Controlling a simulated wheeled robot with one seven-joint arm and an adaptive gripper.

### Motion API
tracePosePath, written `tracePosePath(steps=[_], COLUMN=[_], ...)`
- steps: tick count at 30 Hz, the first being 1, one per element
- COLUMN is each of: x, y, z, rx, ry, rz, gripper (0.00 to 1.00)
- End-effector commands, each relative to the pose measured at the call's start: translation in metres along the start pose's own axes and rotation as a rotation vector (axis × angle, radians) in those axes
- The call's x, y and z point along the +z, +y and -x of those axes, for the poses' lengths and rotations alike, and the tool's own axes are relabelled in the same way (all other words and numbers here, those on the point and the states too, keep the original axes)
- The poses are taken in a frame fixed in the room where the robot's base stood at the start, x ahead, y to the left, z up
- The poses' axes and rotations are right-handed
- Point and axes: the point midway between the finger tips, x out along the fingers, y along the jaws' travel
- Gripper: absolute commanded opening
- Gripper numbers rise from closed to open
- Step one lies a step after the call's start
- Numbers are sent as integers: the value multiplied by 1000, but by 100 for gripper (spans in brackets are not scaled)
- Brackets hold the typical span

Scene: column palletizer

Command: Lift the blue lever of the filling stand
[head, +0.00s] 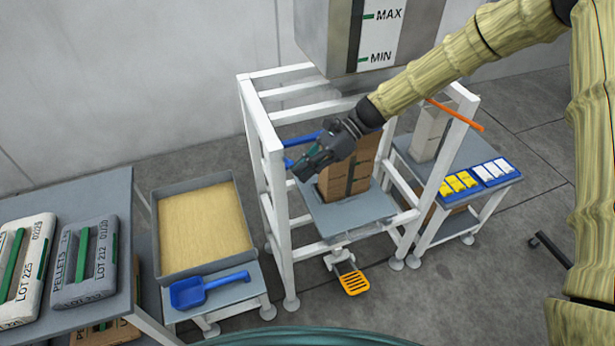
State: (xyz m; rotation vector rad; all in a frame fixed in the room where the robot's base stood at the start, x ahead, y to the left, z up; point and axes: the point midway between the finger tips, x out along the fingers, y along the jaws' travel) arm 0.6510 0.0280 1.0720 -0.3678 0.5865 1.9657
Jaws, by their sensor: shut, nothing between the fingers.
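The filling stand (273,160) is a white frame below a grey hopper with MAX and MIN marks. Its blue lever (301,139) shows as a short blue bar at the left side of the frame, partly hidden behind my gripper. A second bit of blue (289,163) shows just below, beside the fingers. My gripper (303,170) is shut and empty, pointing down-left, in front of the stand's left part. It looks close to the lever, but I cannot tell whether it touches. A brown sack or box (338,182) stands upright on the stand's grey plate, partly covered by my gripper.
An orange lever (455,114) sticks out at the stand's right. An orange pedal (353,282) is at its foot. Left are a tray of yellow grains (165,275), a blue scoop (188,292) and a table with pellet bags (84,262).

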Motion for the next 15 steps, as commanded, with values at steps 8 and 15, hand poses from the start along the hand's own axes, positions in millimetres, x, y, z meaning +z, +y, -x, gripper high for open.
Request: tracePosePath(steps=[8, 15], x=[12, 16], y=[-4, -5], z=[7, 8], rx=[-2, -3], ry=[-1, -3], rz=[2, 5], gripper=[0, 0])
